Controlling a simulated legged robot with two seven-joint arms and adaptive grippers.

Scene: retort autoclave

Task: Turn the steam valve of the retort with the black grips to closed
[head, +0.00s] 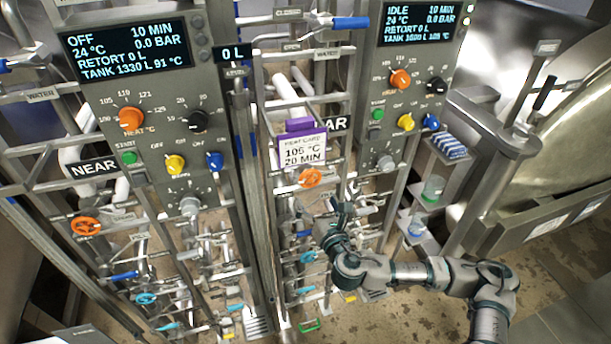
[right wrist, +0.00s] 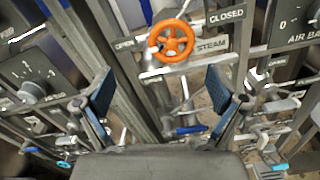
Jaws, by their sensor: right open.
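An orange steam handwheel (right wrist: 172,40) shows in the right wrist view, beside a STEAM label (right wrist: 212,46) and below a CLOSED label (right wrist: 226,14). In the head view an orange handwheel (head: 310,177) sits under the purple-topped card, on the FAR-side pipework. My right gripper (head: 335,212) is just below and right of that wheel. In the right wrist view the gripper (right wrist: 160,92) is open and empty, its two blue-padded fingers apart, with the wheel beyond and above them. A black grip (head: 545,92) shows on the lever by the right vessel. My left gripper is out of view.
A second orange handwheel (head: 85,226) is on the NEAR pipework. The right control panel (head: 415,60) reads IDLE; the left panel (head: 130,55) reads OFF. Pipes and blue-handled levers crowd the space around my gripper. A shelf (head: 445,150) holds a blue-striped item.

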